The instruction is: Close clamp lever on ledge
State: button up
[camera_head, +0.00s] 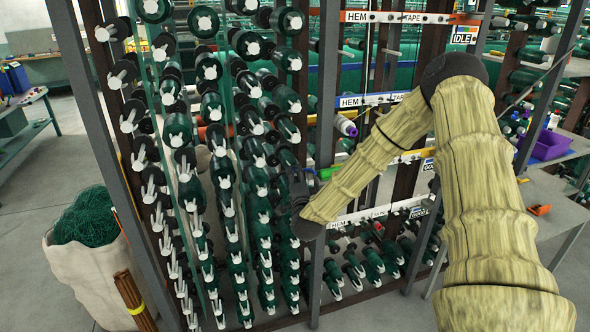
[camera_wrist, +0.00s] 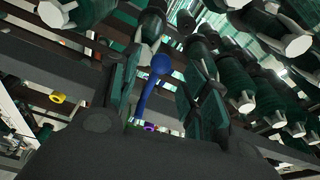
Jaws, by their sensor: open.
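A blue lever with a round ball end (camera_wrist: 160,64) stands between the two dark fingers of my gripper (camera_wrist: 164,78) in the wrist view. I see a gap on each side of it, and its lower end runs down behind the gripper body. My gripper is open and holds nothing. In the head view my gripper (camera_head: 298,190) is a dark shape beside the spool rack, at the end of my sleeved arm. A small green part (camera_head: 328,173) shows just to its right, on a yellow-edged ledge.
Columns of green spools (camera_head: 222,165) stand close left of my gripper. Ledges with HEM TAPE labels (camera_head: 385,17) and dark uprights cross behind the arm. A sack of green netting (camera_head: 88,225) stands at the left. A purple bin (camera_head: 548,145) is at the right.

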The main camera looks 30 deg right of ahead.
aim_at(295, 172)
jog(key=shift+p+x, duration=0.45)
jog(key=shift+x, duration=1.45)
grip_shut()
